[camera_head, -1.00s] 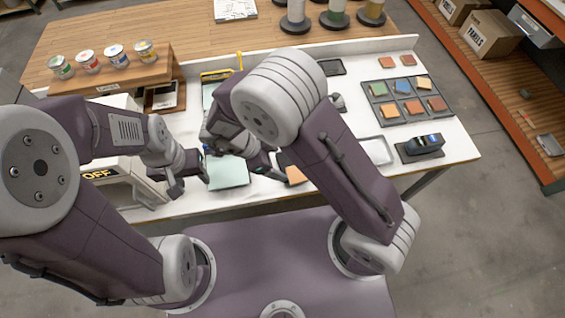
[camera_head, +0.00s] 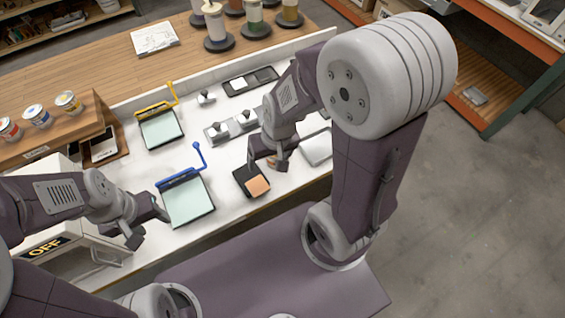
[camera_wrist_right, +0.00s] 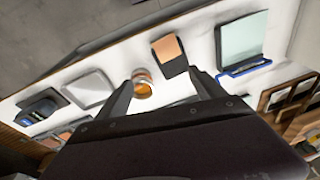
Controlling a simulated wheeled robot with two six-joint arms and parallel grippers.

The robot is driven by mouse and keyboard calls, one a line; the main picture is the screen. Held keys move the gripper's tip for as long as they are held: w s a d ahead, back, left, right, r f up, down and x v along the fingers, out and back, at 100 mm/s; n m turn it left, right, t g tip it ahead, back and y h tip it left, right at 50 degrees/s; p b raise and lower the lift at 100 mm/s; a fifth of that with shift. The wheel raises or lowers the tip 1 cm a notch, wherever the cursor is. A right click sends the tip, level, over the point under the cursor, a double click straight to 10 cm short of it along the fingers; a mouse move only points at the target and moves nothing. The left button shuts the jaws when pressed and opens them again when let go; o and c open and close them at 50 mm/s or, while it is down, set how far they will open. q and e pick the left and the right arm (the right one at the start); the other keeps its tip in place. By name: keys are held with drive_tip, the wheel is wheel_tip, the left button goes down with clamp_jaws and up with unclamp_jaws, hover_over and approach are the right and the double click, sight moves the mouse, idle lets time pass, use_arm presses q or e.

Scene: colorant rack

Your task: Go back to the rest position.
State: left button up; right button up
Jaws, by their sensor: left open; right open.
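My left gripper (camera_head: 143,222) is open and empty, beside the left edge of a pale green board with a blue clamp arm (camera_head: 187,202). My right gripper (camera_head: 268,160) is open above the white table, just behind a black tray with an orange tile (camera_head: 256,186). In the right wrist view its two fingers (camera_wrist_right: 163,88) are spread apart. A small round amber-topped container (camera_wrist_right: 143,86) shows between them, nearer the left finger; I cannot tell its height. The orange tile (camera_wrist_right: 169,48) lies beyond the fingertips.
A second board with a yellow clamp arm (camera_head: 160,129) lies farther back. A grey double-knobbed piece (camera_head: 232,124) and a black tray (camera_head: 250,80) stand near the back. Paint cans (camera_head: 38,116) are on a wooden shelf. The white OFF machine (camera_head: 48,246) is by my left arm.

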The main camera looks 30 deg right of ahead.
drive_tip(key=s+d, duration=0.1)
drive_tip(key=s+d+n+g, duration=0.1)
drive_tip(key=s, duration=0.1)
drive_tip(key=shift+d+f+h, duration=0.15)
drive_tip(key=shift+d+h, duration=0.2)
drive_tip(key=shift+h, duration=0.05)
wheel_tip(320, 180, down, 8)
drive_tip(key=b, duration=0.8)
